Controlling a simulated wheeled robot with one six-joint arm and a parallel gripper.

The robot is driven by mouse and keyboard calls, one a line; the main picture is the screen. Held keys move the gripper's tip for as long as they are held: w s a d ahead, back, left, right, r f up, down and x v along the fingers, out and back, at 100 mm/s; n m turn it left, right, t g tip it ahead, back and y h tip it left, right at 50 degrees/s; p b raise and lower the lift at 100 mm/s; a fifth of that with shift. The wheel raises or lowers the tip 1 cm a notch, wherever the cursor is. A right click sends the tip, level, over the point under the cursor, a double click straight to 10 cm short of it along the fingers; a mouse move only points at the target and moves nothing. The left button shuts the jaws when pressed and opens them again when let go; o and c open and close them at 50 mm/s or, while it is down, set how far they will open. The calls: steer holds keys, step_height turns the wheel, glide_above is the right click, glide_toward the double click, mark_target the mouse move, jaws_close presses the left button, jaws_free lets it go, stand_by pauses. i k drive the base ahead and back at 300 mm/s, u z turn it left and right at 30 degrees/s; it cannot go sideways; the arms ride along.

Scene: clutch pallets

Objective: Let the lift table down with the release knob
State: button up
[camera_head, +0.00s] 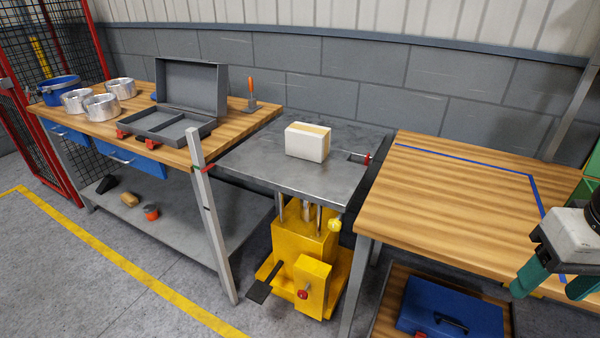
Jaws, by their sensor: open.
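The lift table has a grey metal top (256,162) on a yellow base (300,240), with bare posts showing between them. The top stands roughly level with the benches beside it. A red knob (303,294) sits on the front of the yellow box low on the base. A yellow round knob (334,224) shows higher up, under the top's right side. I cannot tell for sure which is the release knob. My gripper (556,278) is at the far right edge, its green fingers apart and empty. It is well away from both knobs.
A white carton (307,142) rests on the lift top, near a red-tipped rod (367,159). A black pedal (259,292) juts from the base. A wooden bench (450,205) stands between my gripper and the lift; a blue case (450,308) lies below. A grey post (212,220) stands left.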

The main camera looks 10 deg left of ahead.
mark_target(302, 294)
steer(key=z, duration=0.25)
steer(key=k, duration=0.25)
steer(key=u, duration=1.3)
steer(key=i, duration=0.5)
